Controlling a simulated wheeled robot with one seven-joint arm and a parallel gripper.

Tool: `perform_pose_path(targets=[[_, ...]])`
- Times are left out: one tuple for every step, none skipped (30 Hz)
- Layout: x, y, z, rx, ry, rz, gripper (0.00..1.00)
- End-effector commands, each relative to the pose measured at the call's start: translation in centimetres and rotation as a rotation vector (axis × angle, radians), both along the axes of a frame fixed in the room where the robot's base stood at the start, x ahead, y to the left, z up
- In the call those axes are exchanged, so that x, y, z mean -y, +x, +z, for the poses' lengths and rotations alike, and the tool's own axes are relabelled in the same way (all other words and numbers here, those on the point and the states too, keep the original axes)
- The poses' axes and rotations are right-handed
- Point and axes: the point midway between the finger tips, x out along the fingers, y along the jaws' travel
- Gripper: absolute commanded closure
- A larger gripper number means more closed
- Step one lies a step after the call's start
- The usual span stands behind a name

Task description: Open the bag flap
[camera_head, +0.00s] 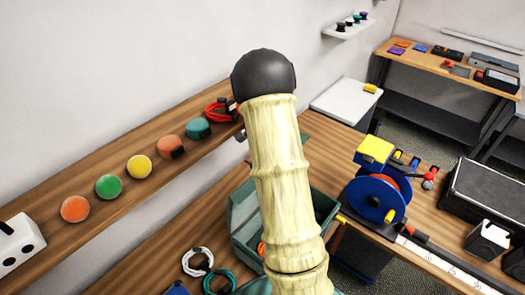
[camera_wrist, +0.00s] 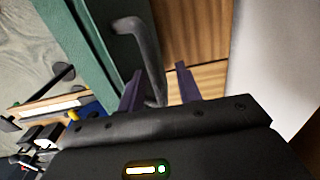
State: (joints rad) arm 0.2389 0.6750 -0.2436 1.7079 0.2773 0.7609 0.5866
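A teal-green bag (camera_head: 240,222) stands on the wooden table, partly hidden behind my arm in the head view. Its dark inside shows to the right of my arm. In the wrist view, a green panel (camera_wrist: 78,38), apparently part of the bag, runs along the upper left. A curved grey handle (camera_wrist: 148,55) stands out beside it. My gripper (camera_wrist: 160,78) has its two purple fingers apart. The handle's lower end reaches down between them, close to the left finger; I cannot tell whether they touch. My gripper is not clearly seen in the head view.
A blue reel (camera_head: 375,200) with a yellow block stands right of the bag. A black case (camera_head: 488,195) is far right.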

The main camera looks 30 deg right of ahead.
Motion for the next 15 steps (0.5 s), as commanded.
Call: perform_pose_path(targets=[[0.0, 0.1, 0.1, 0.002, 0.000, 0.000, 0.66], [0.0, 0.1, 0.2, 0.004, -0.001, 0.000, 0.66], [0.0, 0.1, 0.2, 0.004, 0.000, -0.001, 0.66], [0.1, 0.1, 0.3, 0.004, 0.000, -0.002, 0.66], [0.1, 0.1, 0.3, 0.006, -0.001, -0.003, 0.66], [0.2, 0.1, 0.3, 0.007, -0.001, -0.004, 0.66], [0.2, 0.1, 0.4, 0.007, -0.001, -0.005, 0.66], [0.3, 0.1, 0.5, 0.007, -0.001, -0.005, 0.66], [0.3, 0.1, 0.6, 0.008, -0.002, -0.006, 0.66], [0.3, 0.1, 0.8, 0.009, -0.002, -0.006, 0.66], [0.3, 0.1, 1.0, 0.010, -0.002, -0.006, 0.66], [0.3, 0.2, 1.4, 0.010, -0.002, -0.006, 0.66], [0.3, 0.1, 1.7, 0.011, -0.002, -0.006, 0.66], [0.3, 0.1, 2.1, 0.012, -0.002, -0.006, 0.66], [0.3, 0.1, 2.7, 0.011, -0.002, -0.005, 0.66]])
